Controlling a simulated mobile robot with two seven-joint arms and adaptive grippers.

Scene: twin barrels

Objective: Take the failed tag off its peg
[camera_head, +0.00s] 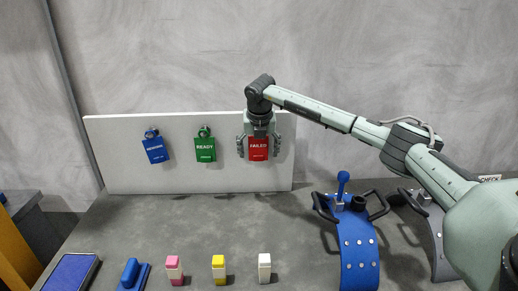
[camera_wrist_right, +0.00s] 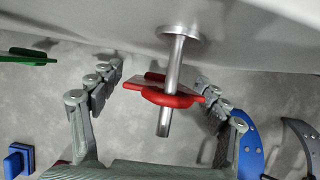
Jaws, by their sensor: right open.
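The red FAILED tag (camera_head: 258,153) hangs on the right of the white board (camera_head: 130,176). In the right wrist view its red loop (camera_wrist_right: 168,97) is around the metal peg (camera_wrist_right: 172,75), which sticks out from the board. My right gripper (camera_head: 259,148) is in front of the tag, its fingers on either side of it. The right wrist view shows the gripper (camera_wrist_right: 162,90) open, with a gap between each finger and the tag. My left gripper is not in view.
A blue tag (camera_head: 155,150) and a green READY tag (camera_head: 205,150) hang to the left. A blue curved piece with handles (camera_head: 358,240) stands at right on the table. Pink (camera_head: 174,270), yellow (camera_head: 218,268) and white (camera_head: 264,268) blocks stand in front. The table below the board is clear.

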